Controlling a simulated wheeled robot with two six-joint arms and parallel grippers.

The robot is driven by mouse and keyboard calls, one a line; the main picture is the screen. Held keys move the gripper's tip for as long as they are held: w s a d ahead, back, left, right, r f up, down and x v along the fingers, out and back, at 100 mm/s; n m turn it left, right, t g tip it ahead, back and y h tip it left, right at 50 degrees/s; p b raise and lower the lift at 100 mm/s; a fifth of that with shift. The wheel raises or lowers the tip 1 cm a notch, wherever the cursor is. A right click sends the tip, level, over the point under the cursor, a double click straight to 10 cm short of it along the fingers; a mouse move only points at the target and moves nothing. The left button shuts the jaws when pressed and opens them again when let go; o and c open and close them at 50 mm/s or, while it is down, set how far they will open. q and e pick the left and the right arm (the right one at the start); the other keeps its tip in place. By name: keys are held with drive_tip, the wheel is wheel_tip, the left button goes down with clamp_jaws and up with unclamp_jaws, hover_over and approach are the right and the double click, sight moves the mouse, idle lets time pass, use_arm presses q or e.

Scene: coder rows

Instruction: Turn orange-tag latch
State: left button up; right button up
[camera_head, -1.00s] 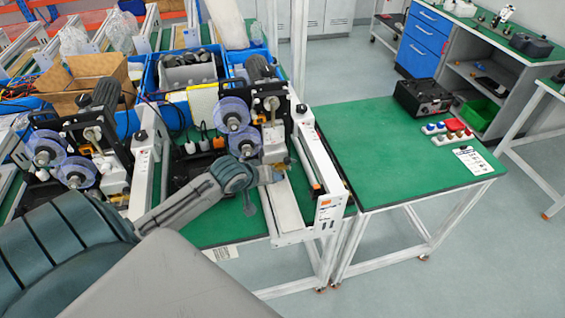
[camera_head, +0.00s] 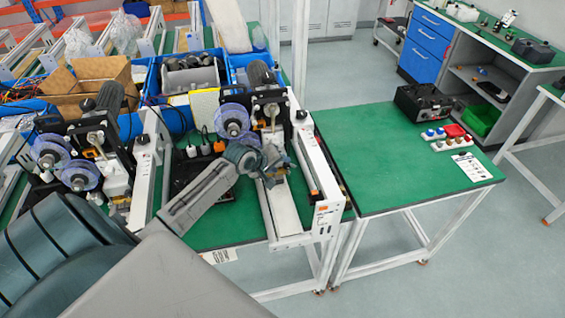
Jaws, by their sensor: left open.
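The coder machine (camera_head: 262,75) with two clear bluish reels (camera_head: 232,121) stands on the green-topped bench, beside a white rail frame. An orange tag (camera_head: 323,208) is on the front end of that frame. My left gripper (camera_head: 276,174) is open at the front of this machine, just right of and below its reels. The gripper and wrist cover part of the machine's lower front. I cannot make out the latch itself or whether the gripper touches it. My right gripper is not in view.
A second similar machine with reels (camera_head: 78,175) stands to the left. Blue bins (camera_head: 150,80) and a cardboard box (camera_head: 92,72) are behind. A green table (camera_head: 385,160) at the right holds a black device (camera_head: 424,101) and coloured buttons (camera_head: 445,134), with its middle clear.

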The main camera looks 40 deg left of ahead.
sight(290, 166)
use_arm(q)
drive_tip(key=shift+x, duration=1.45)
clamp_jaws()
